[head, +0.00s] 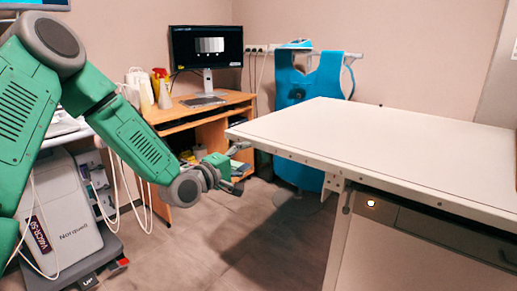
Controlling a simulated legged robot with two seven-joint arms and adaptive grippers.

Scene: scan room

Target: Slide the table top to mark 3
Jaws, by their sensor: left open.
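The white table top (390,135) spans the right half of the head view, its far left corner pointing toward the desk. Small dots run along its front edge, but no numbered mark can be read. My left gripper (243,167) is open and empty, just below and left of that corner. One finger is up near the table's edge and the other is lower. I cannot tell whether the upper finger touches the edge. My right gripper is not in view.
A wooden desk (215,113) with a monitor (207,46) stands behind my left gripper. A blue apron (308,80) hangs behind the table. A white machine (70,205) stands at the left. A lit button (371,203) shows on the table's base. The floor in the middle is clear.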

